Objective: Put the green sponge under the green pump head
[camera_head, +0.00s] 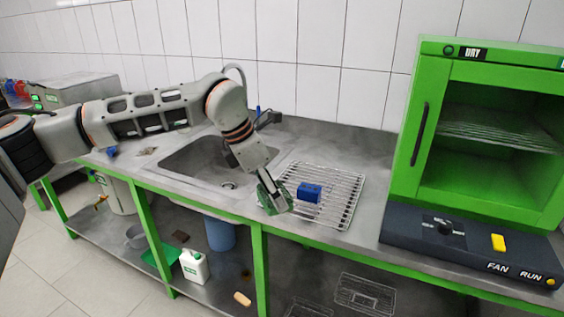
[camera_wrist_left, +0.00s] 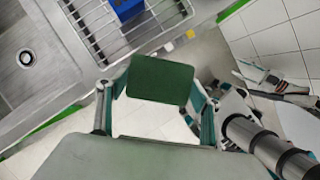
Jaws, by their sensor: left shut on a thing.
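My left gripper (camera_head: 272,196) is shut on the green sponge (camera_wrist_left: 161,80). In the left wrist view the sponge is a dark green block held flat between the two fingers. In the head view the gripper is near the front edge of the counter, at the left front of the wire rack, and the fingers hide most of the sponge. I cannot make out a green pump head in either view.
A blue block (camera_head: 309,192) lies on the wire rack (camera_head: 343,190). A sink (camera_head: 195,165) is left of the rack. A green drying cabinet (camera_head: 395,150) stands at the right. A steel box (camera_head: 75,92) with green lights is at the far left. A bottle (camera_head: 194,266) stands on the lower shelf.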

